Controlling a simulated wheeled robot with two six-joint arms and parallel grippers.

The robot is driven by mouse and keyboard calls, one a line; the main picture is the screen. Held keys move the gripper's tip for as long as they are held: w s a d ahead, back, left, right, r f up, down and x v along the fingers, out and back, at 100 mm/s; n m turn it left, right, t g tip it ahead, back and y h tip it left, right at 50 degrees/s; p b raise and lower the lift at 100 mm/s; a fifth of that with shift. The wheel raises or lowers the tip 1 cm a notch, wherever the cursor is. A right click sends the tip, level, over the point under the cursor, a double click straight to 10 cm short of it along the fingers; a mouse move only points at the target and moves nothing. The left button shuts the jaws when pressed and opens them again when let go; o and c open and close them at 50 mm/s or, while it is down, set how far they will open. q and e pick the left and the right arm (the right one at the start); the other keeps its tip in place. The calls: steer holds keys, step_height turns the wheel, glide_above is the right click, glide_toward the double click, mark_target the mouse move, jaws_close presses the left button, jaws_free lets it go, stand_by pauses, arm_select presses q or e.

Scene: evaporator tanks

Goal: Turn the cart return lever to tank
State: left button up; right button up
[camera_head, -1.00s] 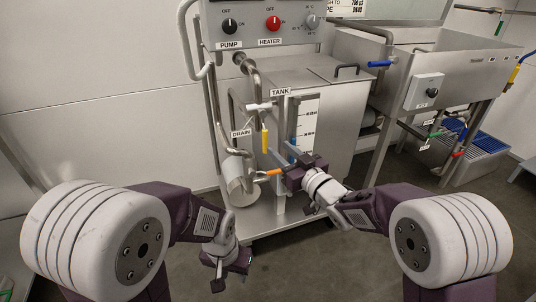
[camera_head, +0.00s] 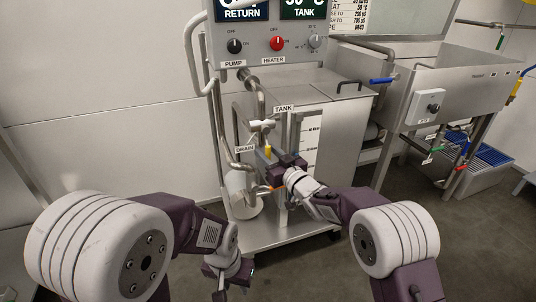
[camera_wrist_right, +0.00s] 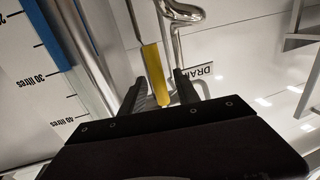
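The cart return lever is a yellow handle (camera_head: 268,151) on the valve with a white tee (camera_head: 262,124), between the TANK label (camera_head: 284,109) and the DRAIN label (camera_head: 245,149). The lever hangs down from the valve. My right gripper (camera_head: 267,160) is at the lever and hides its lower part in the head view. In the right wrist view the yellow lever (camera_wrist_right: 154,72) lies between the two spread fingers (camera_wrist_right: 160,92), with gaps visible at its sides. My left gripper (camera_head: 231,284) is low at the front, empty, its fingers apart.
The cart has a control panel (camera_head: 270,42) above and a steel tank with a litre scale (camera_head: 311,137) beside the lever. A sink (camera_head: 450,75) is at right.

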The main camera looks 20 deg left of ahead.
jaws_close()
stand_by(1.3)
